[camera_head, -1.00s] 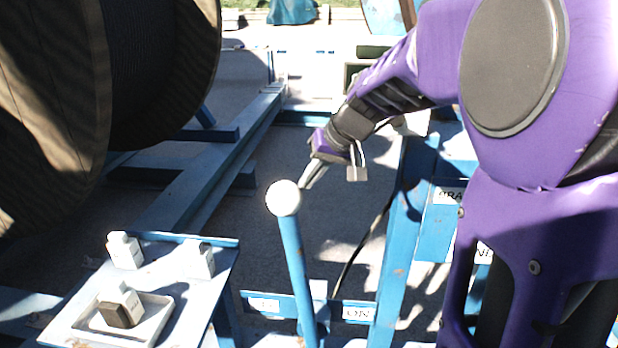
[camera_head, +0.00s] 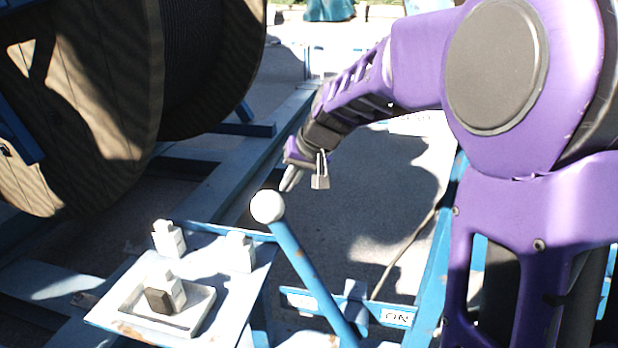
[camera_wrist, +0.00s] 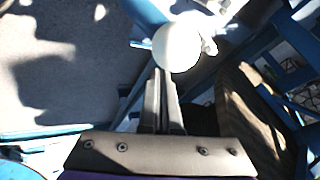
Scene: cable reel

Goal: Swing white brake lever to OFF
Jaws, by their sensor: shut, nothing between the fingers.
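The brake lever has a white ball knob (camera_head: 267,206) on a blue shaft (camera_head: 312,278), and it leans to the left in the head view. My gripper (camera_head: 288,183) is shut and empty, just above and right of the knob in that view. In the wrist view the knob (camera_wrist: 177,47) sits just beyond the closed fingertips (camera_wrist: 162,76). I cannot tell whether they touch. An ON label (camera_head: 397,317) is on the blue bar right of the lever's lower shaft. A pale label (camera_head: 300,301) lies left of the shaft, and I cannot read it.
A blue-edged table (camera_head: 115,308) at lower left holds white blocks (camera_head: 168,239) and a shallow tray (camera_head: 205,307) with a white and dark piece. A large wooden cable reel (camera_head: 85,110) fills the upper left. A blue post (camera_head: 437,262) stands to the right.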

